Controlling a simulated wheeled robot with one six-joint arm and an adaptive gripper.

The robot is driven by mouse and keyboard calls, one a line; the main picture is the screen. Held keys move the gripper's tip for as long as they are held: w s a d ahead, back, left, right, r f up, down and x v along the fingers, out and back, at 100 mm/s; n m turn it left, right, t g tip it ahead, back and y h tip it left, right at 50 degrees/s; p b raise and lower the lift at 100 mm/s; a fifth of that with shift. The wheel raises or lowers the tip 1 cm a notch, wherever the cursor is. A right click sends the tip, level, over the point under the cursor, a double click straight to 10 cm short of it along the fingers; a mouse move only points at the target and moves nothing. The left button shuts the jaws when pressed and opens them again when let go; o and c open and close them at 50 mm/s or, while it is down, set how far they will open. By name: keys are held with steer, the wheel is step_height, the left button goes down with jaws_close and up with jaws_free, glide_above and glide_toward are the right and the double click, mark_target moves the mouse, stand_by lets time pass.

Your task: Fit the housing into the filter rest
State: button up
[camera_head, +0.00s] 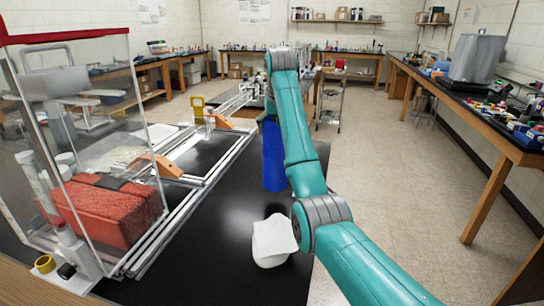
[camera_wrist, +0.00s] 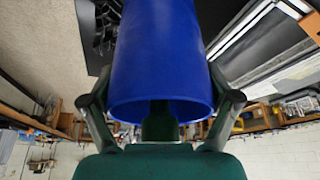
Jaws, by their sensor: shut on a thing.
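The blue housing (camera_head: 273,157) is a cylinder hanging roughly upright beside my teal arm, above or at the right edge of the black table. In the wrist view the housing (camera_wrist: 165,55) fills the upper middle, with its open round rim toward the camera. My gripper (camera_wrist: 160,100) is shut on it, one finger on each side. In the head view my gripper is mostly hidden behind the arm. I cannot tell for sure which part is the filter rest; orange angled blocks (camera_head: 160,166) and a yellow bracket (camera_head: 198,106) sit on the aluminium extrusion frame (camera_head: 195,182).
A white lumpy object (camera_head: 272,243) sits on the black table (camera_head: 205,245) in front. The table between the frame and the white object is clear.

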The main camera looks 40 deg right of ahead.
mark_target(276, 144)
steer(key=shift+f, duration=2.95)
steer(key=o, duration=1.6)
steer(key=shift+f, duration=0.15)
